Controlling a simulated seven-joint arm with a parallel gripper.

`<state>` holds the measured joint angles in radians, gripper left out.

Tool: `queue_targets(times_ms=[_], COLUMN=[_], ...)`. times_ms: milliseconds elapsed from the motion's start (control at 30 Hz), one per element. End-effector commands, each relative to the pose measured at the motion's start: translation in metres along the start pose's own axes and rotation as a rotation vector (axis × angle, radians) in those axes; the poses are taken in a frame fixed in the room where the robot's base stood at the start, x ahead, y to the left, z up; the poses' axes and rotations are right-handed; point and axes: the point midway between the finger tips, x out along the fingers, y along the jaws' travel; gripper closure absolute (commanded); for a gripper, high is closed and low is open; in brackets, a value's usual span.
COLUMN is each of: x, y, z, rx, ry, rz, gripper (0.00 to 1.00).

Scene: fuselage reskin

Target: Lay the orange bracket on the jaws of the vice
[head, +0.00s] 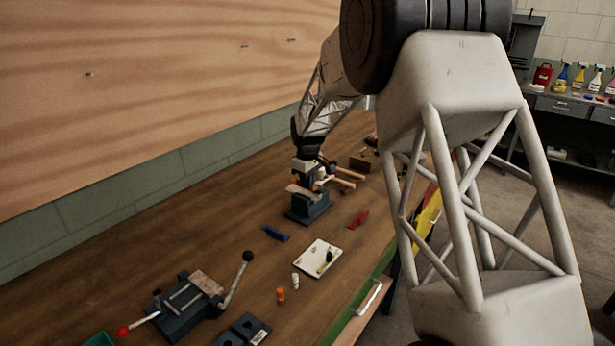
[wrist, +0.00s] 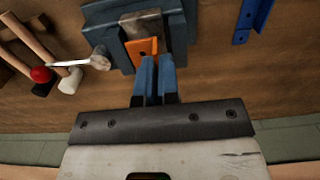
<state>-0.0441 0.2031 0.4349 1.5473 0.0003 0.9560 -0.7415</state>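The orange bracket (wrist: 140,47), a plate with a dark hole, is at the jaws of the vice in the wrist view. The dark blue vice (head: 309,209) stands on the bench in the head view; its body (wrist: 103,28) and grey metal jaws (wrist: 141,24) show in the wrist view. My gripper (wrist: 157,62) has its blue fingers close together, with the bracket's near edge at their tips, seemingly pinched between them. The bracket appears to lie over the jaw edge; whether it rests fully on it I cannot tell. My gripper partly hides the vice in the head view.
Wooden-handled hammers (wrist: 35,42) lie beside the vice. A blue bracket (head: 275,233) and a red one (head: 358,219) lie nearby. A wooden panel (head: 150,90) rises behind the bench.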

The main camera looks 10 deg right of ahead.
Motion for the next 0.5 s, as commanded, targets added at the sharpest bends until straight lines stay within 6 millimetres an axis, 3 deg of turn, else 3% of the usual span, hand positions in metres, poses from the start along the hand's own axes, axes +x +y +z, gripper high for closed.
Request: queue_targets(times_ms=[500], x=[0.017], y=[0.000], z=[0.000], rx=[0.000], ry=[0.001], rz=[0.001], gripper=[1.00])
